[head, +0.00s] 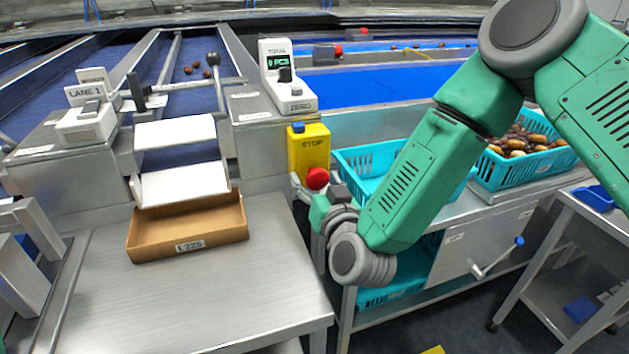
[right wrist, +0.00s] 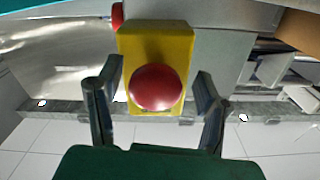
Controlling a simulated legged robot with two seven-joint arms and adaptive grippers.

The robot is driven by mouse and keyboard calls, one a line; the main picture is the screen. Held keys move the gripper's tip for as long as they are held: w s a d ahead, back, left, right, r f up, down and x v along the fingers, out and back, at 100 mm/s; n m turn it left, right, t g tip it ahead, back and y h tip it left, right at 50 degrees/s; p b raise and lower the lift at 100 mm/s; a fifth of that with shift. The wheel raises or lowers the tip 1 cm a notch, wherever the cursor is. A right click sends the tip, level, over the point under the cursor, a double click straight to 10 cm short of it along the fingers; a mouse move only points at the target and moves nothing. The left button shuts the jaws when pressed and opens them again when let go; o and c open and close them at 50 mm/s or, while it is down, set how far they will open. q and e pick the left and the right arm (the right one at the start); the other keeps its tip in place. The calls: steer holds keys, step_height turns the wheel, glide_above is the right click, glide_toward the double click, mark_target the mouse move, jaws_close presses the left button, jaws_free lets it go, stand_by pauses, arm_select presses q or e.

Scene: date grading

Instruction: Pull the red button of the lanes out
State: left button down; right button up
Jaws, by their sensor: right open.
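The red button (head: 317,178) sits low on the front of a yellow stop box (head: 309,148) at the right end of the lane bench. In the right wrist view the red button (right wrist: 155,88) is a round red knob on the yellow box (right wrist: 157,43). My right gripper (head: 318,196) is at the button in the head view, partly hidden by its own wrist. In the right wrist view its two fingers (right wrist: 158,88) stand open, one on each side of the button, with visible gaps to it. My left gripper is not in view.
A cardboard tray (head: 188,228) lies under the white chute left of the box. Turquoise crates, one empty (head: 366,160) and one with dates (head: 525,148), stand right of it. A counter unit (head: 287,82) stands behind. The steel bench front (head: 180,310) is clear.

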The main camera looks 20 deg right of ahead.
steer(key=shift+d, duration=0.15)
steer(key=shift+c, duration=0.4)
jaws_close()
steer(key=shift+s+f, duration=0.1)
steer(key=shift+s, duration=0.5)
steer(key=shift+c, duration=1.5)
jaws_free()
steer(key=o, duration=0.4)
steer(key=shift+s+d, duration=0.1)
steer(key=s, duration=1.2)
steer(key=shift+d, duration=0.2)
